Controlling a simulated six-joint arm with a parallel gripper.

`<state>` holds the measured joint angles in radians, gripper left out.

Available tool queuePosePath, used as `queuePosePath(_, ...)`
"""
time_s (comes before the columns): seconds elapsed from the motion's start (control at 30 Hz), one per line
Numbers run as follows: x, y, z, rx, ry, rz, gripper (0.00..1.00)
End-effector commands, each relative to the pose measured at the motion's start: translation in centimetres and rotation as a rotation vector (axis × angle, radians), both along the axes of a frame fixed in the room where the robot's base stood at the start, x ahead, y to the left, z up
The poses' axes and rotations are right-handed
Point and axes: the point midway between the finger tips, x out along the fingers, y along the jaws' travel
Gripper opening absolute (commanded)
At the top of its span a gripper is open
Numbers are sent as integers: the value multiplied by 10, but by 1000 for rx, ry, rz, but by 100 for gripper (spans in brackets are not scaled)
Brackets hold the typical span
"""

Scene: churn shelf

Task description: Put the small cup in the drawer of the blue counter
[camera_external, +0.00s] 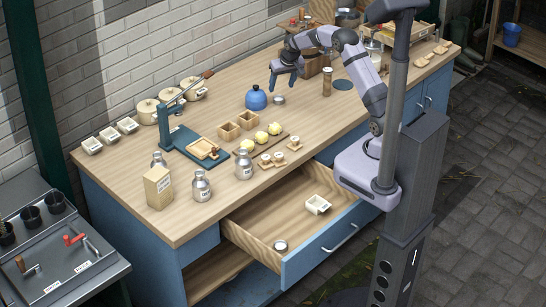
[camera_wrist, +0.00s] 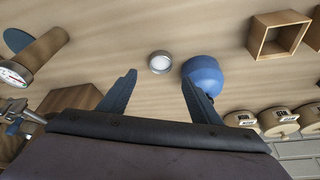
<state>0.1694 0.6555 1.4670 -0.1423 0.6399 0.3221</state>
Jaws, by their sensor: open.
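A small round metal cup (camera_external: 280,100) stands on the wooden counter top, just right of a blue kettle-like pot. In the wrist view the cup (camera_wrist: 160,62) lies ahead of the fingertips, between their lines. My gripper (camera_external: 284,80) is open and empty, pointing down above the counter near the cup; its two blue fingers also show in the wrist view (camera_wrist: 159,80). The drawer (camera_external: 258,220) of the blue counter (camera_external: 135,235) is pulled open at the front.
The blue pot (camera_external: 256,98) is close beside the cup and shows in the wrist view (camera_wrist: 203,75). Wooden boxes (camera_external: 229,131), yellow-topped items and metal milk cans (camera_external: 243,165) stand between cup and drawer.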

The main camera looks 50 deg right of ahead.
Motion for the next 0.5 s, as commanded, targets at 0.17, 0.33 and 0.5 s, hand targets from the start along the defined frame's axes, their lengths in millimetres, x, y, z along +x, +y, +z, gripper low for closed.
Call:
queuePosePath(0.17, 3, -1, -8, 0, 1, 1, 58)
queuePosePath(0.33, 7, -3, -18, -1, 0, 2, 58)
queuePosePath(0.5, 7, -3, -21, -1, 0, 2, 58)
